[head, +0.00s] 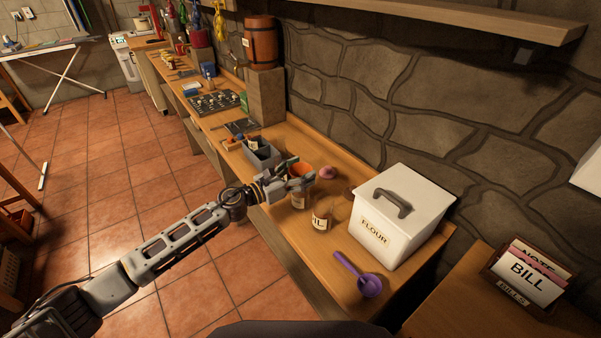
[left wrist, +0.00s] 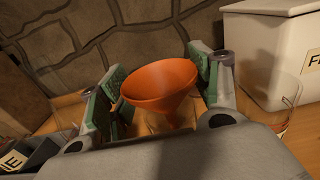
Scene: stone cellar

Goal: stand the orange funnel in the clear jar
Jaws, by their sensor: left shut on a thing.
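The orange funnel (head: 302,170) is between the fingers of my left gripper (head: 300,179). In the left wrist view the funnel (left wrist: 158,84) has its wide mouth up, slightly tilted, with green finger pads on either side; its lower part is hidden. My left gripper is shut on it over the workbench. Another clear labelled jar (head: 321,221) stands nearer, to the right. My right gripper is not in view.
A white flour bin (head: 412,222) stands right of the jars, with a purple scoop (head: 369,285) in front. A grey divided box (head: 262,157) stands to the left. The stone wall backs the bench (head: 293,236).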

